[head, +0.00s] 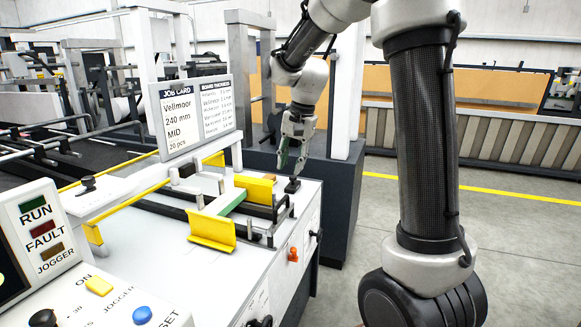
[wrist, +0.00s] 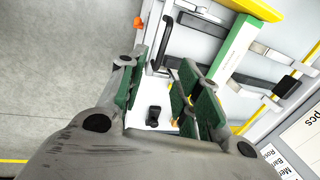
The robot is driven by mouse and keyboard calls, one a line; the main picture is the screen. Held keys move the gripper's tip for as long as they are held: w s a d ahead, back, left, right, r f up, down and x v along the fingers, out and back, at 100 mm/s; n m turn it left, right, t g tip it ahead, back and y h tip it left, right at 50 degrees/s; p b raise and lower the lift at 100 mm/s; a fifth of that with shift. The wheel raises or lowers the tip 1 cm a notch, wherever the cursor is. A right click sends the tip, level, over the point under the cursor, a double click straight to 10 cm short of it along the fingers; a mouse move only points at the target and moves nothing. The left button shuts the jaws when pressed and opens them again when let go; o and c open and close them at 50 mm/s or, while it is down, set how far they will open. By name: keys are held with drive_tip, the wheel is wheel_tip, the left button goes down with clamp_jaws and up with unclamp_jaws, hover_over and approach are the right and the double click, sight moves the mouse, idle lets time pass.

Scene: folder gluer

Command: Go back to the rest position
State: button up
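My gripper (head: 290,160) hangs, fingers down, over the far right corner of the machine's white table (head: 190,265) in the head view. In the wrist view my gripper (wrist: 163,88) has its two green-padded fingers spread apart, with nothing held between them. A small black knob (wrist: 153,115) shows in the gap between the fingers, below them. The same black knob (head: 292,185) sits just under the fingertips in the head view. I cannot tell how large the gap between fingertips and knob is.
Yellow guides (head: 212,230), a green strip (head: 232,203) and dark rails lie left of my gripper. A job card (head: 195,115) stands behind them. An orange knob (head: 292,254) is on the table's side. A control panel (head: 90,290) is at front left. Open floor (head: 520,240) lies right.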

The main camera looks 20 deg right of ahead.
idle(0.3)
drive_tip(key=s+d+r+n+t, duration=0.1)
drive_tip(key=s+n, duration=0.3)
drive_tip(key=s, duration=1)
drive_tip(key=s+d+r+n+t+h, duration=0.1)
drive_tip(key=s+d+r+n, duration=0.2)
drive_tip(key=s, duration=1.1)
drive_tip(key=shift+d+n+t+h, duration=0.15)
drive_tip(key=shift+n+t+h, duration=0.2)
drive_tip(key=shift+n, duration=0.65)
